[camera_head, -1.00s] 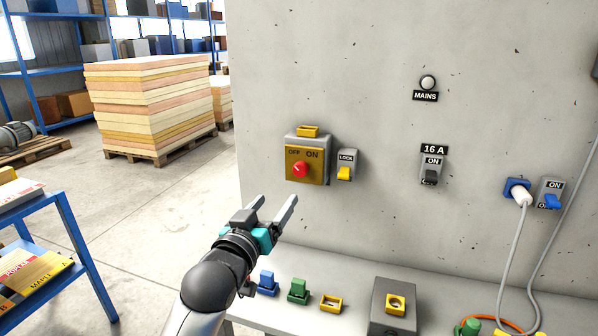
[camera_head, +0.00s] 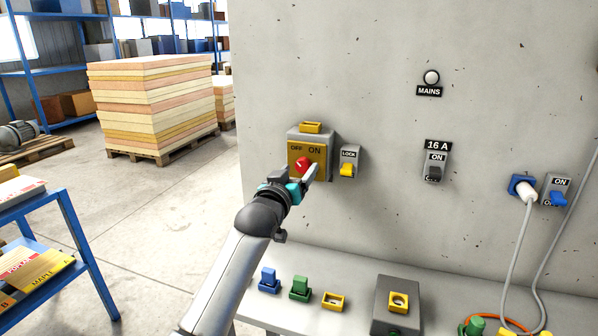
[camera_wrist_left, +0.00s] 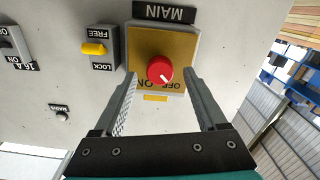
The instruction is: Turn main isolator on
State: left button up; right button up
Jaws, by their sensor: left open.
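The main isolator (camera_head: 296,150) is a grey box with a yellow plate marked OFF and ON, mounted on the wall. Its red round knob (camera_head: 304,163) has a white mark; in the left wrist view the knob (camera_wrist_left: 159,70) sits between my fingers, with the mark towards the OFF lettering side, exact setting unclear. The plate (camera_wrist_left: 178,45) appears upside down there. My left gripper (camera_head: 311,174) is open in front of the knob; no contact shows. My right gripper is not in view.
A lock switch (camera_head: 348,163) with a yellow lever is just right of the isolator. A 16 A switch (camera_head: 435,168) and a MAINS lamp (camera_head: 431,77) are farther right. Below, a bench (camera_head: 262,308) holds plugs and sockets. A blue rack (camera_head: 75,230) stands left.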

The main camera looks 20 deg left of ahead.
pick_arm(q)
jog(key=shift+w, duration=0.5)
grip_shut()
dwell(0.4)
